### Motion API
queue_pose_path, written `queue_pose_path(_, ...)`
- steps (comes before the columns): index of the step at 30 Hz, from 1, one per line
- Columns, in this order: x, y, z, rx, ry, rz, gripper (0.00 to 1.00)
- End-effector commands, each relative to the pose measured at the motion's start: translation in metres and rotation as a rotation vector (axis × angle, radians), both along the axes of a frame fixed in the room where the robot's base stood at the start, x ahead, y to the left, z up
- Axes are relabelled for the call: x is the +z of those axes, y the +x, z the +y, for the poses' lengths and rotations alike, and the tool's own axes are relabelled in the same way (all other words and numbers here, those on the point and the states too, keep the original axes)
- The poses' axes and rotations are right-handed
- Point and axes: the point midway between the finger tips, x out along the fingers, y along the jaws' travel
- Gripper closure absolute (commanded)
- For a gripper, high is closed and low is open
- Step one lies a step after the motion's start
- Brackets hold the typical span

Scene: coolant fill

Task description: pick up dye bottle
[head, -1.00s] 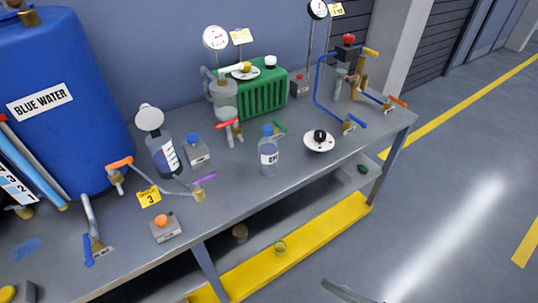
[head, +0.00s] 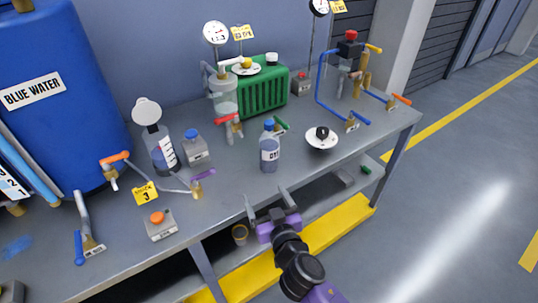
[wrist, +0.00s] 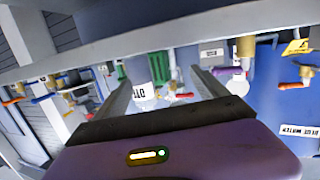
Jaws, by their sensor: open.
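The dye bottle (head: 270,148) is a clear bottle with a blue cap and a white label. It stands upright near the front edge of the grey bench, right of the middle valves. My gripper (head: 268,198) is open and empty, in front of the bench edge and below the bottle in the head view, apart from it. In the wrist view the bottle (wrist: 139,78) appears upside down, between the lines of the two open fingers (wrist: 160,95) and beyond them. The bench edge crosses above it, and the bottle's cap is hard to make out there.
The bench (head: 225,203) has its front edge beside my gripper. Left of the bottle are a purple-handled valve (head: 203,175) and an orange-button box (head: 159,224). A yellow beam (head: 335,228) runs below.

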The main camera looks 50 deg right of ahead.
Motion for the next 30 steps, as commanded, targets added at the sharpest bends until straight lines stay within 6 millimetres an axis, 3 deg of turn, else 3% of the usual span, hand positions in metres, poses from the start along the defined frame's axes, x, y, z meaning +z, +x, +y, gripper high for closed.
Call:
queue_pose_path(1, 0.008, 0.017, -0.02, -0.045, -0.014, -0.03, 0.17)
queue_pose_path(3, 0.021, 0.031, -0.043, -0.104, -0.03, -0.064, 0.17)
queue_pose_path(7, 0.04, 0.049, -0.073, -0.181, -0.052, -0.113, 0.17)
queue_pose_path(14, 0.055, 0.061, -0.093, -0.225, -0.066, -0.145, 0.17)
queue_pose_path(30, 0.055, 0.103, -0.138, -0.223, -0.068, -0.143, 0.17)
